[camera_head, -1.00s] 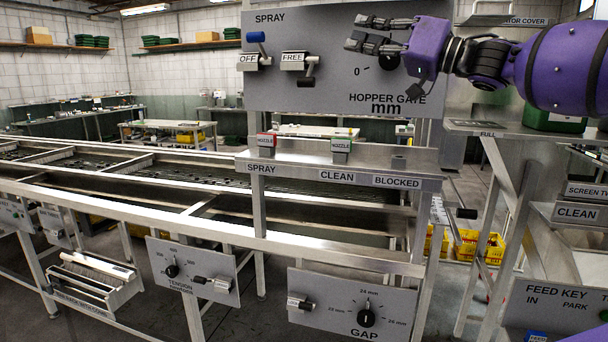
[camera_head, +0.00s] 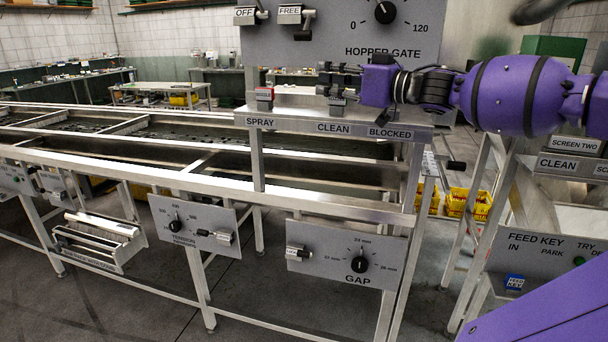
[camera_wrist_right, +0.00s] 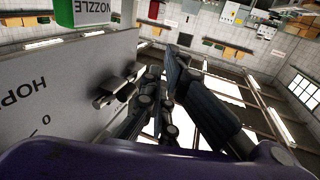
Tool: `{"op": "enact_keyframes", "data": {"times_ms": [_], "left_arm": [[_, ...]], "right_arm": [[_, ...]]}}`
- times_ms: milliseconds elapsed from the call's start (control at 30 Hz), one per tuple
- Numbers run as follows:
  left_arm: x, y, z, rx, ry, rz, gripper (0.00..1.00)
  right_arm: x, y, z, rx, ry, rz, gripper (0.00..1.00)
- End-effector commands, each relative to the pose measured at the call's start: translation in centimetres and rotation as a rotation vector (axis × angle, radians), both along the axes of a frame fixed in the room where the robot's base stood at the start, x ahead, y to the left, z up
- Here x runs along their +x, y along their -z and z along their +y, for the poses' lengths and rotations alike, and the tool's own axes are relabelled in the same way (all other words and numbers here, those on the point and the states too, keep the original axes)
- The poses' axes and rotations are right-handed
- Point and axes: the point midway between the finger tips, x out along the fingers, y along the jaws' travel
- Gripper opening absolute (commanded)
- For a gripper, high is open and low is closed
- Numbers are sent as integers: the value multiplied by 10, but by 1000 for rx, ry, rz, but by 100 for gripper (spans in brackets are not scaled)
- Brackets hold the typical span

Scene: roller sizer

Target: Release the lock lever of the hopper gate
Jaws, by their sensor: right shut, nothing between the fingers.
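The lever marked FREE (camera_head: 303,34), with a black grip hanging down, is on the left part of the grey hopper gate panel (camera_head: 340,38). My right gripper (camera_head: 323,79) is shut and empty. In the head view it shows below the panel's lower edge, down and right of this lever, pointing left over the shelf. In the right wrist view, the dark fingers (camera_wrist_right: 160,75) are beside the panel, which appears upside down; a lever (camera_wrist_right: 114,92) stands out from it just left of them. I cannot tell whether they touch it. My left gripper is not in view.
The hopper gate dial (camera_head: 385,12) is to the right. A red block (camera_head: 264,98) stands on the labelled shelf (camera_head: 350,128) under my gripper. The gap panel (camera_head: 346,256) is lower down.

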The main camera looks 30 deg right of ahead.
Motion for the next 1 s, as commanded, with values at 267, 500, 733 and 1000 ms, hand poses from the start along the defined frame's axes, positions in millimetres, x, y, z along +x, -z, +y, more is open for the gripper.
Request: {"op": "enact_keyframes", "data": {"times_ms": [267, 500, 733, 1000], "left_arm": [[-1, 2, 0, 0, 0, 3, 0], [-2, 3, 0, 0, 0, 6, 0], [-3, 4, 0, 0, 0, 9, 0], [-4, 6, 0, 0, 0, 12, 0]], "right_arm": [[12, 56, 9, -83, 3, 21, 0], [19, 103, 18, -152, 4, 39, 0], [22, 147, 28, -209, -1, 54, 0], [22, 198, 40, -268, -6, 75, 0]]}}
